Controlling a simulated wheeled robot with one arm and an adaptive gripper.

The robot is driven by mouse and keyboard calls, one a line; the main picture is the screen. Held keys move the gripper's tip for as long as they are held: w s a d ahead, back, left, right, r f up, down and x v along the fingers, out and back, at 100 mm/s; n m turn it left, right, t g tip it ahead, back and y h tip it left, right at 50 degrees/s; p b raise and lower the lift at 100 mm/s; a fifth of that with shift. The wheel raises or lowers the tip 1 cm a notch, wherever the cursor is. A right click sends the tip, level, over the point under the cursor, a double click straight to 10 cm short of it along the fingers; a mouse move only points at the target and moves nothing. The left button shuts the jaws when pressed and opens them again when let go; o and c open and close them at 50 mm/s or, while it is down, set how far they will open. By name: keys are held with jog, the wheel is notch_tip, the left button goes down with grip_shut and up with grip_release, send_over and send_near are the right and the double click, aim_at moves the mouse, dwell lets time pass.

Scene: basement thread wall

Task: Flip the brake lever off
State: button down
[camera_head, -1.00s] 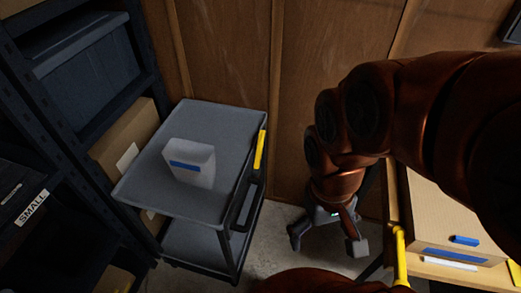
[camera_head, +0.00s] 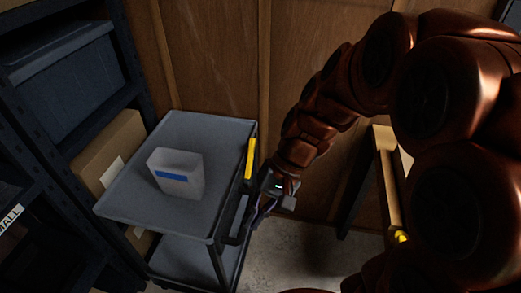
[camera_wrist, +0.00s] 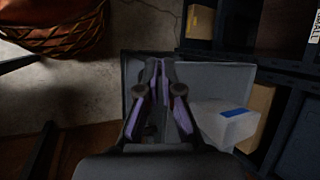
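The brake lever (camera_head: 250,158) is a yellow bar along the right edge of the grey cart (camera_head: 190,133). In the head view it stands up along the rim, above the cart's dark side handle. My gripper (camera_head: 262,208) is beside the cart's right side, just below and right of the lever. Whether it touches the cart cannot be told. In the wrist view my gripper's (camera_wrist: 161,68) two purple-padded fingers lean together over the cart, with little gap at the tips. Nothing is clearly held, and the lever cannot be made out there.
A white box with a blue label (camera_head: 176,174) sits on the cart top. Dark shelving (camera_head: 64,75) with bins and a cardboard box (camera_head: 110,155) stands at the left. A wooden wall (camera_head: 215,60) is behind, and a bench (camera_head: 390,185) at right. Floor (camera_head: 305,250) between is clear.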

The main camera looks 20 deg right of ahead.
jog(key=w+f+m+t+y+b, duration=0.2)
jog(key=w+f+m+y+b, duration=0.15)
jog(key=w, duration=0.65)
jog(key=m+t+y+b, duration=0.2)
jog(key=m+t+b, duration=0.3)
jog(key=m+t, duration=0.15)
send_near(250, 162)
jog(key=a+r, duration=0.3)
jog(key=a, duration=0.1)
jog(key=w+d+f+m+t+b, duration=0.1)
jog(key=w+d+f+m+t, duration=0.2)
jog(key=d, duration=0.6)
jog(key=shift+w+d+f+t+h+b, duration=0.3)
jog(key=shift+w+f+t+h, duration=0.15)
jog(key=shift+w+f+t, duration=0.45)
jog(key=shift+a, duration=0.1)
jog(key=w+a, duration=0.4)
jog(key=a, duration=0.4)
jog(key=shift+r+p, duration=0.2)
jog(key=shift+p, duration=0.15)
